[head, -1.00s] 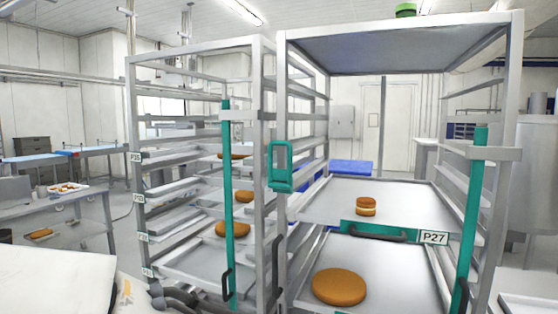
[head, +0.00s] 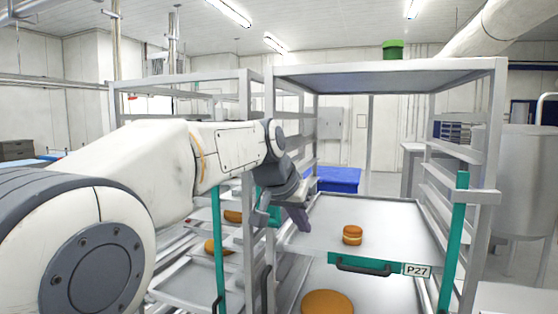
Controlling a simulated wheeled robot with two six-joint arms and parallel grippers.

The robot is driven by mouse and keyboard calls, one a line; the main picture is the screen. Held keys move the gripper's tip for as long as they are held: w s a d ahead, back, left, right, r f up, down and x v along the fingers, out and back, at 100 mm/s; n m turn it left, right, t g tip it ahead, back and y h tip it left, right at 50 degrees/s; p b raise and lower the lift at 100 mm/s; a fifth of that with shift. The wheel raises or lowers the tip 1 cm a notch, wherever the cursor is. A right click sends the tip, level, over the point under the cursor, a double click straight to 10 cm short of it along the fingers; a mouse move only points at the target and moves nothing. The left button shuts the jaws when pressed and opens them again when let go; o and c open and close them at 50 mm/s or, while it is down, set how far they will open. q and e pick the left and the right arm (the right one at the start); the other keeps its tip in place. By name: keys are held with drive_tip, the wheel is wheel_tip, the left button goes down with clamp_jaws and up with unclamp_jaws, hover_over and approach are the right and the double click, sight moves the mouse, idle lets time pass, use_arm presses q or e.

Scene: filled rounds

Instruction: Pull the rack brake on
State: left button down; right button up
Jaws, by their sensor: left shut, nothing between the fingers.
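The near rack P27 (head: 385,80) is a grey metal frame with trays. In the earlier head view, a teal loop-shaped handle is on its left front post; now a teal part (head: 262,212) shows there, mostly hidden behind my left gripper (head: 299,217). My left arm reaches in from the left and the gripper is shut and empty, pointing down in front of the left post. I cannot tell whether it touches the teal handle. I cannot tell which part is the brake. My right gripper is not in view.
A second rack (head: 180,82) stands close on the left, partly behind my arm. A burger-like stack (head: 352,235) sits on the upper tray and a brown round (head: 328,302) on the lower one. A teal bar (head: 453,240) stands at the right front post.

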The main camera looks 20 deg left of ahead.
use_arm(q)
drive_tip(key=w+a+r+n+t+y+p, duration=0.1)
drive_tip(key=w+a+r, duration=0.1)
drive_tip(key=a+r, duration=0.4)
drive_tip(key=w+a+r+t+y+p, duration=0.1)
drive_tip(key=w+a+r+t, duration=0.1)
drive_tip(key=a+r, duration=0.4)
drive_tip(key=shift+w+a+r+n+p, duration=0.4)
drive_tip(key=shift+w+r, duration=0.2)
drive_tip(key=shift+r, duration=0.3)
drive_tip(key=shift+d, duration=0.1)
drive_tip(key=shift+w, duration=0.1)
drive_tip(key=p+x, duration=0.3)
drive_tip(key=x, duration=0.6)
drive_tip(key=shift+w+f, duration=0.25)
drive_tip(key=shift+f, duration=0.05)
